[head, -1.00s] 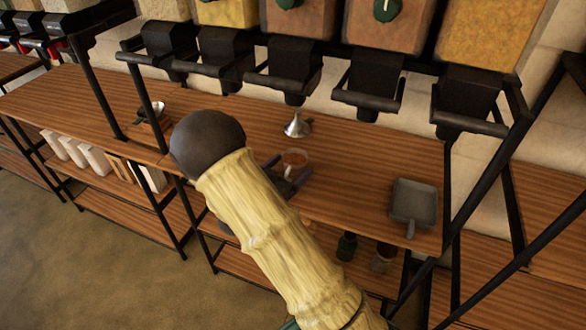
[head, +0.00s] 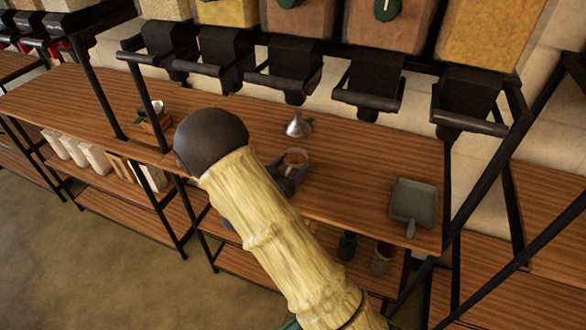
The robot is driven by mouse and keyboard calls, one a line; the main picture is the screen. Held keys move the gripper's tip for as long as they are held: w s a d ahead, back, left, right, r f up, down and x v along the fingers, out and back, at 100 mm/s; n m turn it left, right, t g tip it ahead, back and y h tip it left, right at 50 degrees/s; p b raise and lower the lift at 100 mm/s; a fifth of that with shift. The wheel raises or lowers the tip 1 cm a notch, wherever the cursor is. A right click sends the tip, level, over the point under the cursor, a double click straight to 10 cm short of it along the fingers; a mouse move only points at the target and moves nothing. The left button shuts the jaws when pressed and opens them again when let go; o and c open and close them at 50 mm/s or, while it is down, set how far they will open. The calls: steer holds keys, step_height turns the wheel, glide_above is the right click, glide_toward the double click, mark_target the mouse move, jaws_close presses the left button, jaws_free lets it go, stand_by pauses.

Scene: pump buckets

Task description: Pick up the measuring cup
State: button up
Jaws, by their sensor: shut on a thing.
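The measuring cup (head: 295,158) is a small clear cup with a brownish look, on or just above the wooden counter near its front edge. My gripper (head: 287,170) is at the cup, shut on it, with dark jaws partly hidden behind my pale, bamboo-like arm. The arm's dark round joint covers the counter to the left of the cup. I cannot tell whether the cup touches the counter.
A metal funnel (head: 298,125) stands just behind the cup. A grey scoop (head: 412,203) lies at the right of the counter (head: 360,170). Black dispensers (head: 284,70) hang above the back edge. Dark jars (head: 347,245) stand on the shelf below. The counter between cup and scoop is clear.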

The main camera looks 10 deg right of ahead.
steer(key=b+v, duration=0.1)
steer(key=v, duration=1.7)
steer(key=shift+w+r, duration=0.1)
steer(key=shift+r, duration=0.1)
